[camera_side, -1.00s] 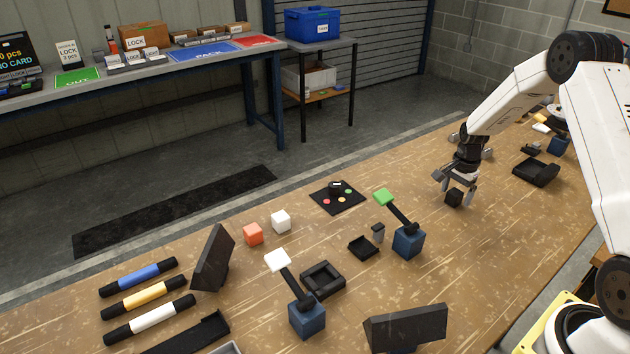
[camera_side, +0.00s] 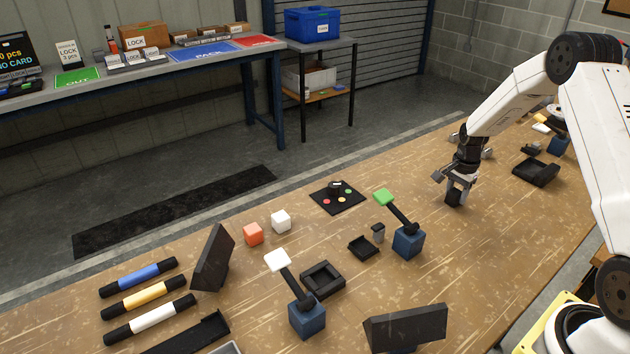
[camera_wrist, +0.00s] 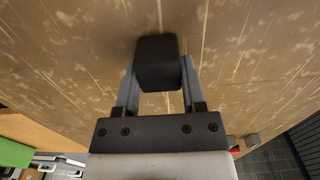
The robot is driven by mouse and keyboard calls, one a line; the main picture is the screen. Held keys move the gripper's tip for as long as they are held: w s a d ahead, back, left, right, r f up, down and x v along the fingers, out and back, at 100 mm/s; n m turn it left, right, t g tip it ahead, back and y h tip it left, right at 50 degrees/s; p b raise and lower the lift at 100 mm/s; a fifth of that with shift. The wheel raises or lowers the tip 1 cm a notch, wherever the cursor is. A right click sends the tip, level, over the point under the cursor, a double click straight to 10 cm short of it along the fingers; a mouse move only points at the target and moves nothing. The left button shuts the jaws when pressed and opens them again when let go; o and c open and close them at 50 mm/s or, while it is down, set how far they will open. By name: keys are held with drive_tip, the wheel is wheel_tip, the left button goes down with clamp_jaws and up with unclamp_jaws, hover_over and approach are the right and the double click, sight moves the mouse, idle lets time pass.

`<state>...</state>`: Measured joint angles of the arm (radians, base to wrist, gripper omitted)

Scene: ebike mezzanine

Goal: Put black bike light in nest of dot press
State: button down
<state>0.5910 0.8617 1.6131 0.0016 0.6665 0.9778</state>
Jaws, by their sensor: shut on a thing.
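The black bike light, a small dark block (camera_side: 453,199), is at the tabletop on the right part of the bench. My gripper (camera_side: 456,190) is above it, fingers pointing down and shut on it. In the wrist view the light (camera_wrist: 157,62) sits between the two fingers of my gripper (camera_wrist: 158,72). Whether it touches the table is hard to tell. A press with a green pad (camera_side: 383,196) and blue base (camera_side: 408,243) stands left of my gripper, a small black tray (camera_side: 363,248) beside it. A white-pad press (camera_side: 306,317) stands nearer, beside a black square nest (camera_side: 322,280). I cannot tell which is the dot press.
A black plate with coloured dots (camera_side: 337,197) lies behind the green-pad press. White (camera_side: 281,221) and orange (camera_side: 253,234) cubes lie left of it. Black upright panels (camera_side: 213,258) (camera_side: 405,328) stand on the bench. A black tray (camera_side: 536,173) lies far right. The wood between gripper and green-pad press is clear.

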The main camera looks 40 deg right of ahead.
sight(457, 191)
drive_tip(key=shift+r, duration=0.15)
drive_tip(key=shift+r, duration=0.45)
wheel_tip(457, 191, up, 2)
drive_tip(key=s+a+r, duration=0.6)
drive_tip(key=s+r, duration=0.3)
drive_tip(key=s, duration=0.3)
drive_tip(key=shift+s+a+r, duration=0.15)
drive_tip(key=shift+a+r, duration=0.1)
drive_tip(key=shift+r, duration=0.15)
idle(0.3)
